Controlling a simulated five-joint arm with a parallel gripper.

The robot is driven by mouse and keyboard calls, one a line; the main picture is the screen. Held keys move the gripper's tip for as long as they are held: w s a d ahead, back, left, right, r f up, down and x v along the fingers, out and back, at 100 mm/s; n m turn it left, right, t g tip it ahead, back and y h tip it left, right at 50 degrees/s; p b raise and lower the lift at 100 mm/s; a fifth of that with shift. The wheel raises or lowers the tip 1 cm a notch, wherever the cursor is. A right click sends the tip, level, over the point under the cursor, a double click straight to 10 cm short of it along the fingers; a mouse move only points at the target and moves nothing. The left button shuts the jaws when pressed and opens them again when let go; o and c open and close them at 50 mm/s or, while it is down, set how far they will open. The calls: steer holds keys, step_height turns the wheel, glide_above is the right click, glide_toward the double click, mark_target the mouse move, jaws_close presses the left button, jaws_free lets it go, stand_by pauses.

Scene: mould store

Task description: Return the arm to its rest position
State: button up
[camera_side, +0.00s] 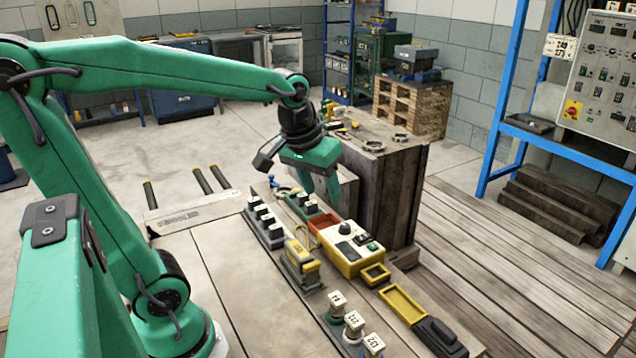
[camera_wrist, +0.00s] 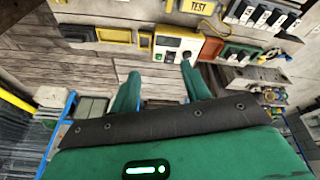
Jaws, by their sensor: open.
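My gripper (camera_side: 320,194) is green and hangs from the raised, reaching arm above the far end of the workbench (camera_side: 239,271). Its two fingers are apart and point down, with nothing between them. In the side view they overlap the wooden crate behind. In the wrist view the fingers of my gripper (camera_wrist: 159,72) are also spread, with bare planks between them. The yellow control box (camera_wrist: 177,48) lies beyond the fingertips there, apart from them as far as I can tell.
The bench holds the control box (camera_side: 350,250), a yellow TEST block (camera_side: 300,264), a red tray (camera_side: 322,222), a yellow tray (camera_side: 403,304), and several numbered white-topped pieces (camera_side: 354,323). A tall wooden crate (camera_side: 385,195) stands just behind.

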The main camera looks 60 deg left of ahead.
steer(key=s+d+m+t, duration=0.2)
steer(key=s+d+m, duration=0.1)
steer(key=s, duration=0.6)
steer(key=shift+d+f+m, duration=0.2)
steer(key=shift+d+m, duration=0.1)
steer(key=shift+m, duration=0.3)
